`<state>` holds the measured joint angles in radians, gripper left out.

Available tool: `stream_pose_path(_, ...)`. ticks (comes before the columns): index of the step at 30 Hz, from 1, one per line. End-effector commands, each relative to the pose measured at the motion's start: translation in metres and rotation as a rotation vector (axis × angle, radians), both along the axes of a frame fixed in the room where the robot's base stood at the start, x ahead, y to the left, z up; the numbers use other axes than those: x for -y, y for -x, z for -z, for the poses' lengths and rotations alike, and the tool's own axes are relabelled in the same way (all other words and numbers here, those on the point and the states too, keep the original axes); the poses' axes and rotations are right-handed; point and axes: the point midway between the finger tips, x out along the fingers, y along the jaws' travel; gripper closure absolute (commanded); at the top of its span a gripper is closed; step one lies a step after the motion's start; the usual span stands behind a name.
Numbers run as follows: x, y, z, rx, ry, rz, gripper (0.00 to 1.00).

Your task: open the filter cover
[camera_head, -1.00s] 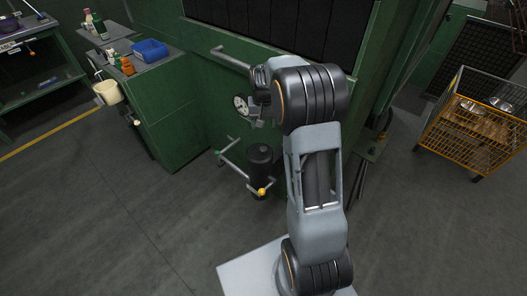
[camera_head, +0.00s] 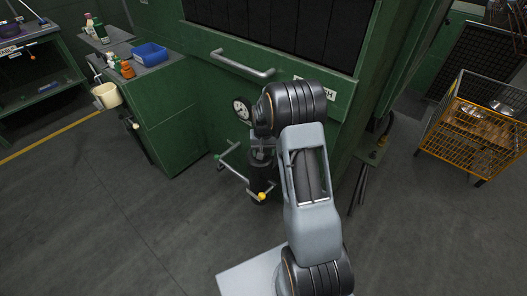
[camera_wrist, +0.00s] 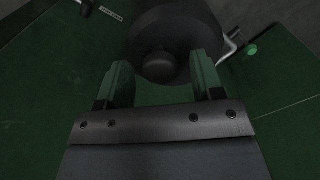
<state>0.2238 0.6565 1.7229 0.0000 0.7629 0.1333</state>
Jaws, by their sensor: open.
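The filter is a black cylinder (camera_head: 260,187) low in front of the green cabinet, partly hidden by my wrist in the head view. In the wrist view its dark round cover (camera_wrist: 175,25) fills the top middle, with a round knob (camera_wrist: 159,66) in its centre. My gripper (camera_wrist: 161,70) is open, with one finger on each side of the knob and a visible gap to it. In the head view my gripper (camera_head: 262,150) is just above the cylinder and mostly hidden behind my arm.
A pipe with a yellow-tipped end (camera_head: 262,196) runs beside the filter. A round gauge (camera_head: 242,108) is just above left. A metal handle bar (camera_head: 242,63) crosses the green cabinet (camera_head: 205,80). A yellow wire cart (camera_head: 470,125) stands right.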

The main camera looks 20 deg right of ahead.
Motion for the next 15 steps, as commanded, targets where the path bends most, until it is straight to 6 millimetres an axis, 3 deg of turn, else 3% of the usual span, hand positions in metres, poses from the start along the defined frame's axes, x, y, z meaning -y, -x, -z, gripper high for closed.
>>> stream_pose_path(9,0.0,0.0,0.0012,0.0,0.0,0.0,0.4)
stream_pose_path(15,0.0001,0.0,0.0011,0.0,0.0,0.0,0.59)
